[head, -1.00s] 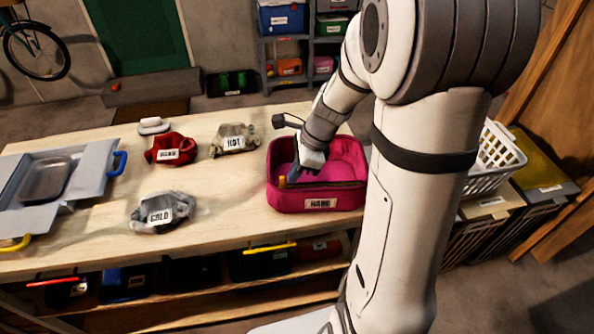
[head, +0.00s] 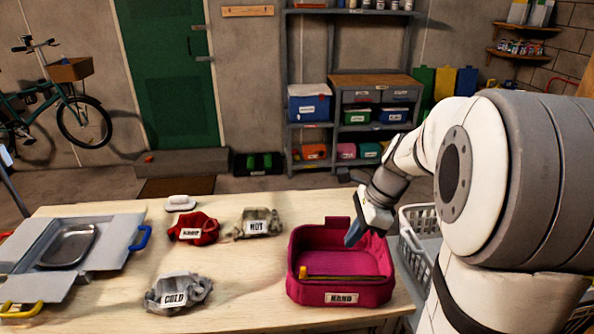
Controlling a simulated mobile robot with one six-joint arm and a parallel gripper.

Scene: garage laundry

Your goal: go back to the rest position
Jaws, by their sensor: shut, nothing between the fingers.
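My gripper (head: 354,236) is shut and empty. In the head view its tips are over the back part of the magenta bin (head: 340,294) labelled HAND, on the right of the wooden table (head: 240,310). The tips look above the bin floor, though the exact height is hard to tell. My arm reaches in from the right side of the picture.
On the table are a red cloth (head: 193,229), a beige cloth labelled HOT (head: 258,223), a grey cloth labelled COLD (head: 178,292) and an open grey case (head: 90,245) with a metal tray. A white basket (head: 420,240) stands right of the table. Shelves (head: 352,110) stand behind.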

